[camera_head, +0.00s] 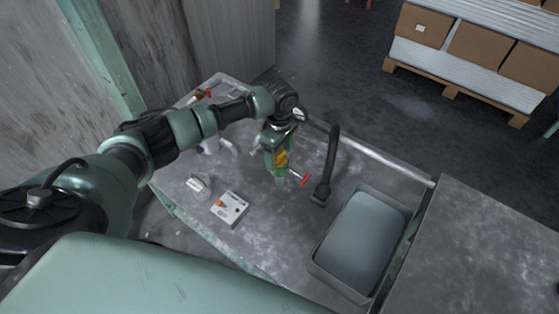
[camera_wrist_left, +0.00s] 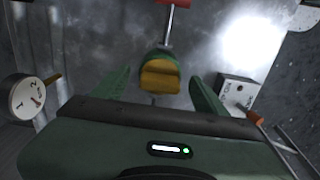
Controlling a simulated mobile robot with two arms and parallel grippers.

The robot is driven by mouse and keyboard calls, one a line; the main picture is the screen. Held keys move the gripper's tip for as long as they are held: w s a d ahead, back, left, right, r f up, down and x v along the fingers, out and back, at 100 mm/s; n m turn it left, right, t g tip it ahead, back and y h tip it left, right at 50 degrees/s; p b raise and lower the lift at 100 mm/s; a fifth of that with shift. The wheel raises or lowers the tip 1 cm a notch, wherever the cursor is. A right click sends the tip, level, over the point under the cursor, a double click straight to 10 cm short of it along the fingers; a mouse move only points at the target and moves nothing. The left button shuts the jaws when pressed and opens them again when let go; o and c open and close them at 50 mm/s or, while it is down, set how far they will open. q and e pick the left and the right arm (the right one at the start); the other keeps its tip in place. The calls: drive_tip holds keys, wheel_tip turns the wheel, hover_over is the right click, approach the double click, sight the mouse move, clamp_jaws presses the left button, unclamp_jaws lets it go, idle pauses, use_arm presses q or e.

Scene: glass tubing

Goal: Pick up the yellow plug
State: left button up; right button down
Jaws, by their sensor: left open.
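The yellow plug (camera_head: 282,157) shows at my left gripper (camera_head: 276,172), above the grey worktable, partly hidden by the gripper. In the left wrist view the plug (camera_wrist_left: 160,78) has a blunt yellow face with a darker green part behind it. The two green fingers of my left gripper (camera_wrist_left: 158,84) stand apart, one on each side of the plug, with a visible gap on both sides. The fingers look clear of the plug. My right gripper is not in view.
A red-handled rod (camera_head: 303,179) lies close beyond the gripper. A black upright hose or spout (camera_head: 331,160) and a grey basin (camera_head: 361,244) stand to the right. A white box with knobs (camera_head: 230,208) and a round gauge (camera_wrist_left: 27,97) are nearby.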

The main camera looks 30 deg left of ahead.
use_arm(q)
drive_tip(key=c, duration=1.5)
drive_tip(key=shift+o, duration=0.2)
drive_tip(key=shift+r, duration=0.15)
